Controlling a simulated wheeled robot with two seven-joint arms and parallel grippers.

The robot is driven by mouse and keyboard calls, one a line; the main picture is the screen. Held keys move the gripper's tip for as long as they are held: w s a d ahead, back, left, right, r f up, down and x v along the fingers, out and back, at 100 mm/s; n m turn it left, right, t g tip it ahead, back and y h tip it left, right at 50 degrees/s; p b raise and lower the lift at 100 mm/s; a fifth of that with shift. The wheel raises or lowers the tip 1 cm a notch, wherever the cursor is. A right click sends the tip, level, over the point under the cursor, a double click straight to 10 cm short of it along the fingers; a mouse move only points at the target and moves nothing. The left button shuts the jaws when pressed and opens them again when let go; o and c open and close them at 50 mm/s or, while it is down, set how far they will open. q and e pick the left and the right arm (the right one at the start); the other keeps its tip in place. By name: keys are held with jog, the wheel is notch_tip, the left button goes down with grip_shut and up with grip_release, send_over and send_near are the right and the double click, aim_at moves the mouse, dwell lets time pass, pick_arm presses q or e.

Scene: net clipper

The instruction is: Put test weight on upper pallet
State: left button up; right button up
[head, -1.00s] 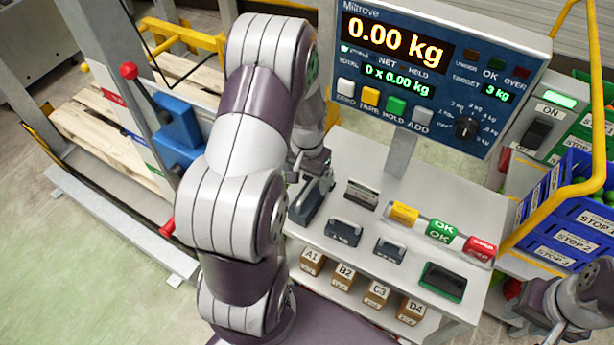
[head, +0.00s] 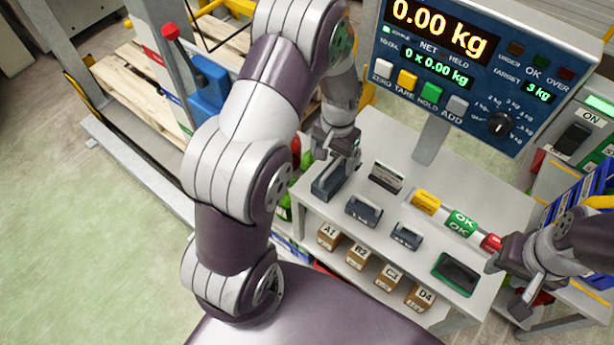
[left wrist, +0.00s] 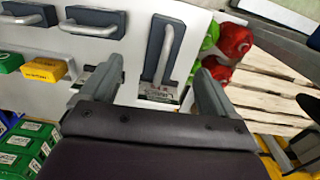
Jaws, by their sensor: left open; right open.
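Three dark grey test weights with bar handles stand on the white table. The largest (head: 326,186) is at the left end, beside a middle one (head: 363,211) and a smaller one (head: 405,236). My left gripper (head: 336,150) is open just above the largest weight. In the left wrist view that weight (left wrist: 175,38) lies ahead of and between the open fingers (left wrist: 155,88), its handle upright in the picture. Wooden pallet slats (head: 158,98) show behind my left arm; which level they belong to I cannot tell. My right gripper (head: 508,285) is open and empty by the table's right edge.
The scale display (head: 450,65) reads 0.00 kg on a post behind the weights. Yellow, green and red blocks (head: 460,222) and a dark tray (head: 456,273) are on the table. Small boxes (head: 358,256) sit on the shelf below. A red-knobbed lever (head: 171,32) stands near the pallet.

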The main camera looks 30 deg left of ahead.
aim_at(332, 174)
pick_arm(q)
jog(key=shift+w+a+r, duration=0.15)
jog(key=shift+w+a, duration=0.35)
jog(key=shift+w, duration=0.15)
jog(key=f+p, duration=0.1)
jog(key=f, duration=0.2)
jog(key=f+p, duration=0.2)
jog(key=f, duration=0.2)
jog(key=f+p, duration=0.1)
jog(key=f, duration=0.3)
jog(key=shift+d+f, duration=0.1)
jog(key=shift+d, duration=0.15)
jog(key=shift+w+f, duration=0.1)
jog(key=shift+f, duration=0.45)
grip_shut()
jog(key=shift+w+r, duration=0.15)
pick_arm(e)
jog(key=r, duration=0.4)
jog(key=shift+a+r, duration=0.25)
